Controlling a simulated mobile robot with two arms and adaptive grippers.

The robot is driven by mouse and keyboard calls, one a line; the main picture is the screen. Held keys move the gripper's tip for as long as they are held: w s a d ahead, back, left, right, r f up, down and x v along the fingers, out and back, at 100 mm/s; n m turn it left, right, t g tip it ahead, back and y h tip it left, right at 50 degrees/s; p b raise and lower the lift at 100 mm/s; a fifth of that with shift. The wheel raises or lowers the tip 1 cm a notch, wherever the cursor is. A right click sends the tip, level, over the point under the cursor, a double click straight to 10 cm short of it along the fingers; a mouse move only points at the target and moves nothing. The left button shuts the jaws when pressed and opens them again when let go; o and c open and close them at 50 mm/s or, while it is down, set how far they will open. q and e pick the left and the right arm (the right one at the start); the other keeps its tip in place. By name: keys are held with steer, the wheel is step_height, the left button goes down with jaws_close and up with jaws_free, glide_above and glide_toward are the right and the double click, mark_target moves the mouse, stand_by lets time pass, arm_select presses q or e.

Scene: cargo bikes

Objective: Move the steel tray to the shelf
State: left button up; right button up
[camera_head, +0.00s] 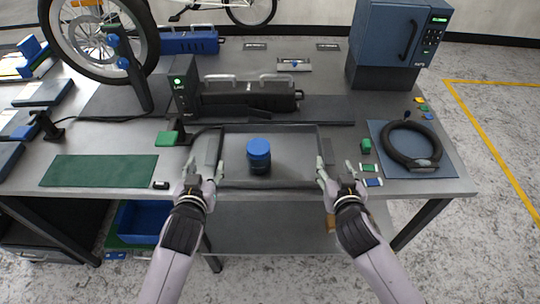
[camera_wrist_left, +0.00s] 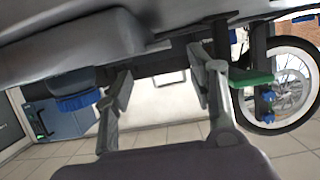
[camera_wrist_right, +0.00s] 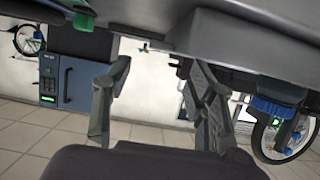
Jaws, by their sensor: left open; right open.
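The steel tray (camera_head: 300,148) lies flat near the front edge of the grey bench, with a dark jar with a blue lid (camera_head: 259,155) standing in it. My left gripper (camera_head: 204,172) is open at the tray's front left corner, with its fingertips about the left side wall. My right gripper (camera_head: 336,173) is open at the front right corner, close to the right side wall. I cannot tell whether either touches the tray. Both wrist views show spread fingers (camera_wrist_left: 165,90) (camera_wrist_right: 158,90). A lower shelf (camera_head: 285,225) shows under the bench.
A green mat (camera_head: 100,171) lies left of the tray. A black ring-shaped lock (camera_head: 410,145) lies on a blue mat at right, near a green block (camera_head: 365,146). A black toolbox (camera_head: 245,98) stands behind, a blue cabinet (camera_head: 390,45) at back right, a wheel (camera_head: 98,35) at back left.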

mark_target(212, 150)
arm_select(q)
steer(key=x, duration=0.9)
steer(key=shift+w, duration=0.25)
arm_select(e)
steer(key=x, duration=0.9)
steer(key=shift+w, duration=0.25)
arm_select(q)
steer(key=shift+c, duration=0.3)
arm_select(e)
steer(key=shift+c, duration=0.3)
arm_select(q)
jaws_close()
arm_select(e)
jaws_close()
